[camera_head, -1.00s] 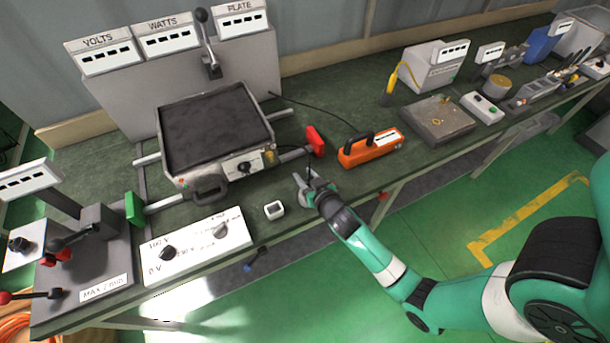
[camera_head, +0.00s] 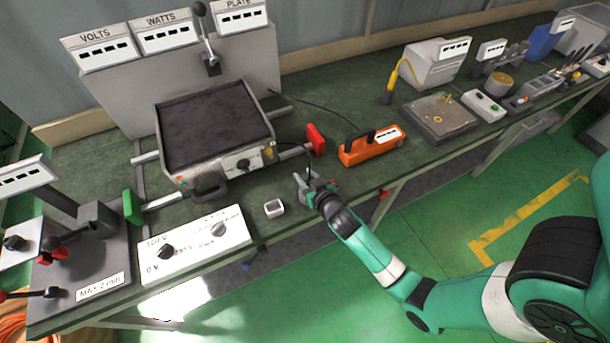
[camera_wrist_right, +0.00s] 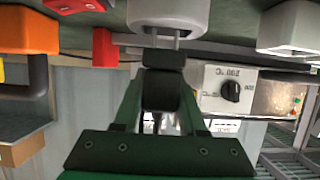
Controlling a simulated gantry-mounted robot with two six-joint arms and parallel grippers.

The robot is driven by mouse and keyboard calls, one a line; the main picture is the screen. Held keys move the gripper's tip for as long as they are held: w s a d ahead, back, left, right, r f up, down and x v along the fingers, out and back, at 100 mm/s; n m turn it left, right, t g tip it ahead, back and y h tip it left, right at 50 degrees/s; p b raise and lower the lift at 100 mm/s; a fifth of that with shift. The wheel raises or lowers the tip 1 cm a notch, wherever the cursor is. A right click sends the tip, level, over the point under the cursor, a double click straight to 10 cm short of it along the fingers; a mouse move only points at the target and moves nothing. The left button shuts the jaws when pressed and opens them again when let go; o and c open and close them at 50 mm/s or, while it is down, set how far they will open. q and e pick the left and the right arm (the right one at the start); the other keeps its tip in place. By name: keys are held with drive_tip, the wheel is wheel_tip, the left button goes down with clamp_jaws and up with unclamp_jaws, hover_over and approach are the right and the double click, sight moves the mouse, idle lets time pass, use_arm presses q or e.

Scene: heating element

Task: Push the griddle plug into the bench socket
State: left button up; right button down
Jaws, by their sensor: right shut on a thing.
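My right gripper (camera_wrist_right: 160,88) is shut on the black griddle plug (camera_wrist_right: 163,62) in the right wrist view. The plug's two metal pins show between its black body and a light grey rounded body (camera_wrist_right: 168,12), which looks like the bench socket. The pins reach its edge; I cannot tell how far they enter. A length of pin is still exposed. In the head view my right gripper (camera_head: 317,190) is low over the bench's front edge and largely hides the plug. The griddle (camera_head: 213,130) stands to its left and farther back. My left gripper is not in view.
A white dial panel (camera_head: 195,245) lies at front left. A black cord (camera_head: 310,160) passes close by.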

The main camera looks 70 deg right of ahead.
drive_tip(key=shift+f+b, duration=1.3)
drive_tip(key=shift+f, duration=0.2)
drive_tip(key=shift+c, duration=1.9)
unclamp_jaws()
drive_tip(key=shift+r, duration=0.1)
drive_tip(key=shift+s+a+r, duration=0.15)
drive_tip(key=shift+s+a, duration=0.05)
drive_tip(key=shift+a, duration=0.05)
drive_tip(key=p+v, duration=0.2)
drive_tip(key=v, duration=0.9)
